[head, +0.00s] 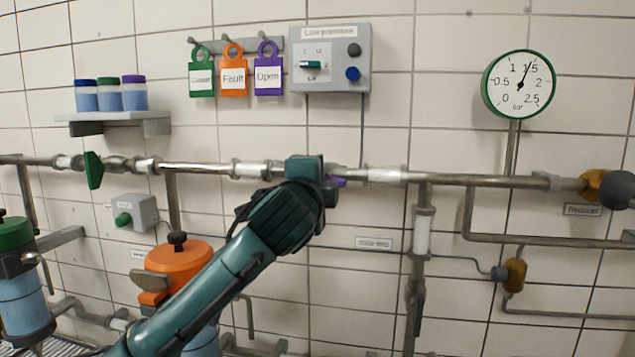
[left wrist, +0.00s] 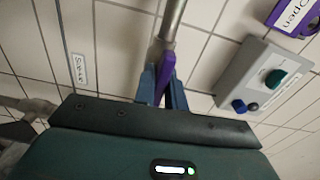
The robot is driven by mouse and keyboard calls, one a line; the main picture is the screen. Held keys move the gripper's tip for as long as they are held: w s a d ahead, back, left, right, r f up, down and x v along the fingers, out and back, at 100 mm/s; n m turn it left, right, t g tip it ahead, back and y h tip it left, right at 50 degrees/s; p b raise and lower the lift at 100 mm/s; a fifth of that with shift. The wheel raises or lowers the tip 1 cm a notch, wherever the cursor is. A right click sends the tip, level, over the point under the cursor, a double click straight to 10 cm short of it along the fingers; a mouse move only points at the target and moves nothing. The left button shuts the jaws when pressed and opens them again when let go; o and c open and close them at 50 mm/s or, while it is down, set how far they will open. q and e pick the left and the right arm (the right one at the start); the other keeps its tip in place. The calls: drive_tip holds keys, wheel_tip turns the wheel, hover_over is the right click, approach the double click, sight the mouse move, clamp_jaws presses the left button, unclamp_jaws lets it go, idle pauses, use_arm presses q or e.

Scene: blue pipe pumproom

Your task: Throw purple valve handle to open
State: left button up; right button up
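The purple valve handle (left wrist: 166,70) is on the pipe and lies between the two fingers of my left gripper (left wrist: 162,92) in the left wrist view. The fingers are close together with no clear gap to the handle, so the gripper looks shut on it. In the head view my left gripper (head: 305,172) is at the horizontal pipe and hides most of the valve. Only a small bit of the purple handle (head: 338,182) shows just right of it. My right gripper is in neither view.
The steel pipe (head: 455,180) runs along the tiled wall. A green valve handle (head: 94,170) hangs on it at left. Above are tags, including a purple "Open" tag (head: 268,77), and a control box (head: 330,60). A gauge (head: 518,85) is at right. An orange-topped vessel (head: 180,256) stands below.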

use_arm(q)
drive_tip(key=o, duration=0.4)
drive_tip(key=shift+s, duration=0.1)
drive_tip(key=s+a+b, duration=0.1)
drive_tip(key=s, duration=0.3)
drive_tip(key=s+b, duration=0.1)
drive_tip(key=s, duration=0.3)
drive_tip(key=s+a+b, duration=0.1)
drive_tip(key=s, duration=0.3)
drive_tip(key=shift+s+a, duration=0.3)
drive_tip(key=shift+s, duration=0.1)
